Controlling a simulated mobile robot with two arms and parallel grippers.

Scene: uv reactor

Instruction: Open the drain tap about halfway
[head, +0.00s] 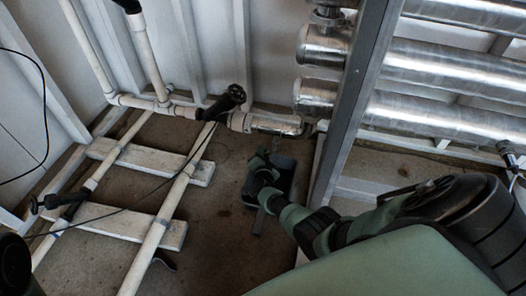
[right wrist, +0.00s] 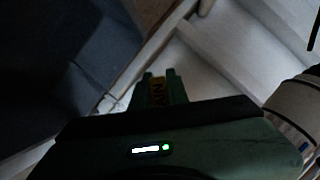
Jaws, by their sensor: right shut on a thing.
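My right arm reaches in from the lower right in the head view. Its gripper (head: 262,160) is low, just below the pipe run beside the metal upright. The tap body is not clear in either view. My left gripper is not in view.
Large silver cylinders (head: 440,67) lie at the right behind a grey metal upright (head: 352,100). A white pipe with a black valve handle (head: 234,94) runs along the wall. White pipes cross pale boards (head: 150,160) at the left. Brown floor (head: 215,225) is bare in the middle.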

